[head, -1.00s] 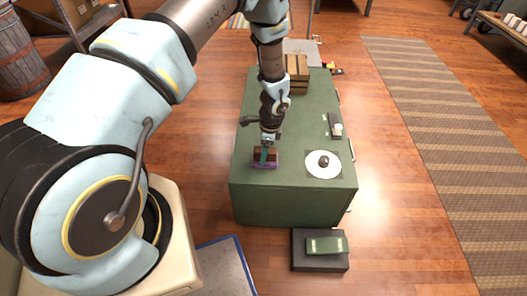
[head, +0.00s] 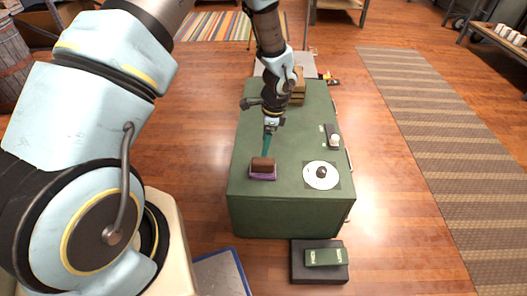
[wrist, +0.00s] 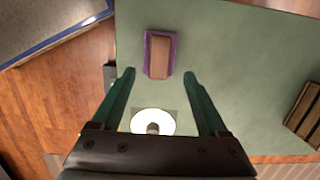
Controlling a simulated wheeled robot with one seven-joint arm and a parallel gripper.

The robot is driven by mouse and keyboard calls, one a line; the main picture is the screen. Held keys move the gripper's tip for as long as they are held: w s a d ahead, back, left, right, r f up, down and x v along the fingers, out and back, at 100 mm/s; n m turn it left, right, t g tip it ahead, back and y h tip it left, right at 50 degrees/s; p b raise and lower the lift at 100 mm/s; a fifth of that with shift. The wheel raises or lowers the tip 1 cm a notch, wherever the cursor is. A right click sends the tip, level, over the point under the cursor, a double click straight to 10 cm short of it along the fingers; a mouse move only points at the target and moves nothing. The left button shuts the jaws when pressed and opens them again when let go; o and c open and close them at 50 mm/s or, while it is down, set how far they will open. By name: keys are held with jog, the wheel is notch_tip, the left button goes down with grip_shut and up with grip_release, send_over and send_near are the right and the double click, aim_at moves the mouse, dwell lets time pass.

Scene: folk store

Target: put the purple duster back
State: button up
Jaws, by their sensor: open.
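The purple duster (head: 263,174) lies flat on the green table top near its front left corner. It shows as a brown block on a wider purple base; whether the base is part of it or a holder I cannot tell. In the wrist view the duster (wrist: 175,55) is just beyond my fingertips. My gripper (head: 267,143) is open and empty, above and slightly behind the duster in the head view. In the wrist view my gripper (wrist: 159,75) has its green fingers spread apart, with nothing between the tips.
A white disc (head: 314,181) with a dark knob lies right of the duster. A small dark item with a white top (head: 334,141) and wooden crates (head: 298,98) are farther back. A dark box with a green item (head: 325,257) stands before the table. The table's middle is mostly clear.

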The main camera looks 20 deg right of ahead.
jog(key=shift+r, duration=0.8)
jog(key=w+a+r+n, duration=0.4)
jog(key=a+r+n, duration=0.5)
jog(key=a+r, duration=0.5)
jog(key=s+a+r+n+h, duration=0.1)
jog(key=s+a+r+n, duration=0.2)
jog(key=a+n, duration=0.3)
jog(key=s+a+r+n, duration=0.4)
jog(key=a+r+n, duration=0.2)
jog(key=a, duration=0.5)
jog(key=shift+s+a+r+n+t+h, duration=0.15)
jog(key=shift+s+a+n+t+h, duration=0.1)
jog(key=shift+n+t+h, duration=0.2)
notch_tip(320, 180, up, 12)
jog(key=p, duration=1.2)
jog(key=shift+r+p, duration=0.25)
jog(key=shift+p, duration=0.05)
